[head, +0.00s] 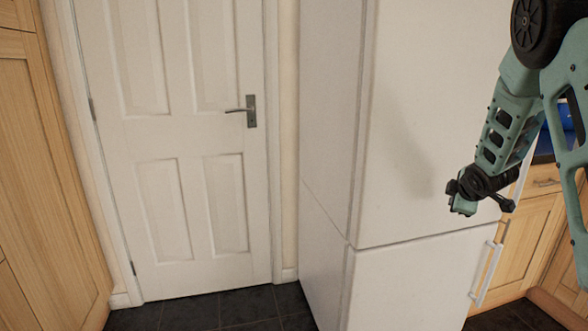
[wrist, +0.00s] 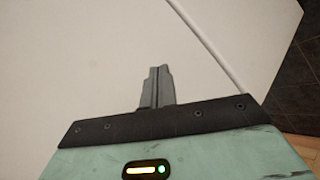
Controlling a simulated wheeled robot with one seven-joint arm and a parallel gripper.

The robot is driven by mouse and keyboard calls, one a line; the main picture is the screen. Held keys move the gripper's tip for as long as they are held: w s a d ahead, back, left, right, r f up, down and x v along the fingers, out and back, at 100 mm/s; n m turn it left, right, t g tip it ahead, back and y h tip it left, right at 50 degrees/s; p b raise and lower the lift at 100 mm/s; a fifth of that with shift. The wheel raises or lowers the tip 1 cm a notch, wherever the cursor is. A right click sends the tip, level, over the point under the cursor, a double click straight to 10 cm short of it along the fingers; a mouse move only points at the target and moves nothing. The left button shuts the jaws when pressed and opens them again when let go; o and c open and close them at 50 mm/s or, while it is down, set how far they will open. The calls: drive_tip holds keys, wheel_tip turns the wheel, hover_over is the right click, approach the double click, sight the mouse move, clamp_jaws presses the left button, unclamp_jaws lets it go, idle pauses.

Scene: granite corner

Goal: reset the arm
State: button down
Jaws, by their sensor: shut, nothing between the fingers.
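My gripper (wrist: 157,73) shows in the wrist view with its two grey fingers together, shut and empty. Behind the fingers is the plain white surface of the fridge (wrist: 75,60), with a dark seam running diagonally at the upper right. In the head view my green and black arm hangs down at the right, and its end is in front of the fridge (head: 425,130). The fingers cannot be made out clearly there. I cannot tell how far they are from the fridge door.
A white panelled door (head: 195,140) with a dark handle (head: 250,110) is shut, left of the fridge. Wooden cabinets stand at the far left (head: 40,170) and right (head: 525,240). The fridge's lower handle (head: 486,272) sticks out. Dark floor tiles (head: 225,312) show clear below the door.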

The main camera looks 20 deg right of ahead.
drive_tip(key=s+a+m+g+y, duration=0.1)
drive_tip(key=s+a+g+y, duration=0.15)
drive_tip(key=s+a, duration=1.1)
drive_tip(key=s+a+g+y, duration=0.1)
drive_tip(key=s+a+g, duration=0.2)
drive_tip(key=s+a, duration=1)
drive_tip(key=s+a+m+g+y, duration=0.1)
drive_tip(key=s+a+g+y, duration=0.3)
drive_tip(key=a, duration=1.7)
wheel_tip(320, 180, up, 16)
drive_tip(key=s+t+h+p, duration=0.1)
drive_tip(key=h+p, duration=0.1)
drive_tip(key=p, duration=1.3)
drive_tip(key=shift+d+f, duration=0.1)
drive_tip(key=shift+f, duration=0.05)
